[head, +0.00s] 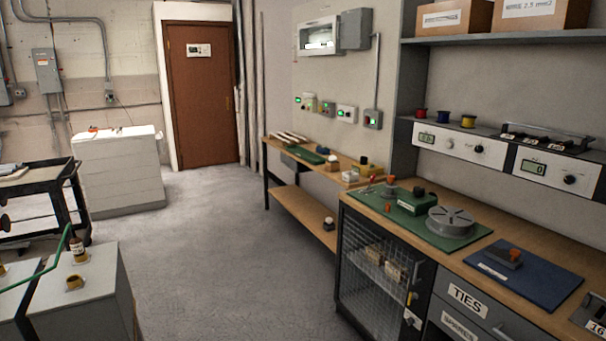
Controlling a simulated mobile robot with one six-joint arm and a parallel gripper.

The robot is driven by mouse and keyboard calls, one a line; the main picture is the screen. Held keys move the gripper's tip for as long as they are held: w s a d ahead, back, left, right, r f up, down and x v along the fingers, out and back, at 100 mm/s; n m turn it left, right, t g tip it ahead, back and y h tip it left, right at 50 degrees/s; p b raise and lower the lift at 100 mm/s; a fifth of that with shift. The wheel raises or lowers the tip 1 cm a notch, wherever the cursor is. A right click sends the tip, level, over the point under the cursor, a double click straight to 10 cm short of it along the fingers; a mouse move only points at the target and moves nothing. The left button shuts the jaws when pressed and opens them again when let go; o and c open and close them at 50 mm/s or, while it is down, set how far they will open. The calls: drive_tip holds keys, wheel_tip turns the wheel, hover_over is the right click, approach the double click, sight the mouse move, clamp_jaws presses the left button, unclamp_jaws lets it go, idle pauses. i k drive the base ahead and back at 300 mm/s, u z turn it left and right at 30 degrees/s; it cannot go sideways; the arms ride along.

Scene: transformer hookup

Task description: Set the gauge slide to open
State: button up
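I cannot pick out a gauge slide with certainty in the head view, so its setting cannot be read. Two meter units with lit displays, a left one (461,144) and a right one (558,172), are mounted above the right workbench. Several small boxes with green lights, one of them a wall box (347,114), are fixed to the back wall. A grey cabinet (75,294) with brass-coloured bushings and a green cable (45,266) stands at the lower left. My gripper is not in view.
The right workbench (470,262) holds a green mat (411,224) with a round grey fixture (451,221), and a blue mat (530,274). A black cart (40,190) and a white cabinet (120,172) stand left. The grey floor (220,250) between is clear, leading towards a brown door (203,90).

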sight(510, 259)
drive_tip(key=z, duration=4.45)
drive_tip(key=i, duration=0.1)
drive_tip(key=u, duration=3.1)
